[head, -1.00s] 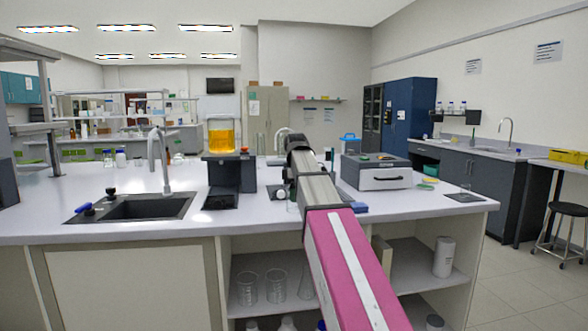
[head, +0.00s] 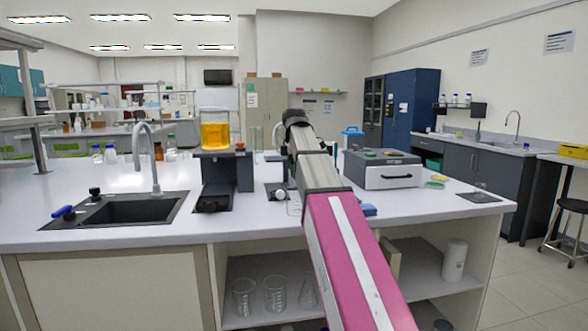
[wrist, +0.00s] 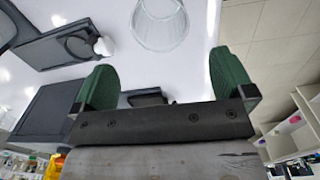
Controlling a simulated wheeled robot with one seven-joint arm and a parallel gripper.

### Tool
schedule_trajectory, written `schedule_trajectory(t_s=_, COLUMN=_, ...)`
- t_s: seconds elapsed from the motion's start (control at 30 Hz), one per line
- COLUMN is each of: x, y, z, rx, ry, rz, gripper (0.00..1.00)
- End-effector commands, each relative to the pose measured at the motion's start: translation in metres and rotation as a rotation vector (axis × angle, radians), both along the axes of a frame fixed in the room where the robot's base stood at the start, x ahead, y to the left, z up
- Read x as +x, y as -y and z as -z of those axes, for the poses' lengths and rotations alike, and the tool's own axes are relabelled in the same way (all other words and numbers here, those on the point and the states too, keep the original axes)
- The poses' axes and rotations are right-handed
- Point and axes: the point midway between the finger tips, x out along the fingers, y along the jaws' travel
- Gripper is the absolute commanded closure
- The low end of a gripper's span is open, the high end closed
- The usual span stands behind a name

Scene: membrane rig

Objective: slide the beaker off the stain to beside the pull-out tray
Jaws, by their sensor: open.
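A clear, empty-looking glass beaker (wrist: 160,22) stands on the pale counter at the top of the wrist view, its far part cut off by the frame. In the head view a bit of clear glass (head: 294,207) shows beside my arm, mostly hidden. My gripper (wrist: 162,62) is open, its two green fingers wide apart; the beaker is ahead of the gap between them, not clasped. My arm hides the gripper in the head view. A grey box with a handled drawer front (head: 385,172), perhaps the pull-out tray, stands right of my arm. I cannot make out the stain.
A dark stand (head: 225,175) holding a vessel of orange liquid (head: 215,133) is left of my arm. A sink with a tap (head: 120,209) lies farther left.

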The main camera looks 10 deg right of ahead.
Motion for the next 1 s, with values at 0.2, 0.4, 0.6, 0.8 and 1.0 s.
schedule_trajectory(t_s=0.2, x=-0.001, y=0.0, z=0.022, rx=0.0, ry=-0.002, rz=0.001, gripper=0.0)
schedule_trajectory(t_s=0.4, x=0.0, y=0.0, z=0.056, rx=0.0, ry=-0.002, rz=0.001, gripper=0.0)
schedule_trajectory(t_s=0.6, x=0.001, y=0.0, z=0.085, rx=0.0, ry=-0.001, rz=0.001, gripper=0.0)
schedule_trajectory(t_s=0.8, x=0.002, y=0.0, z=0.103, rx=0.0, ry=0.0, rz=0.001, gripper=0.0)
schedule_trajectory(t_s=1.0, x=0.002, y=0.0, z=0.107, rx=0.0, ry=0.001, rz=0.001, gripper=0.0)
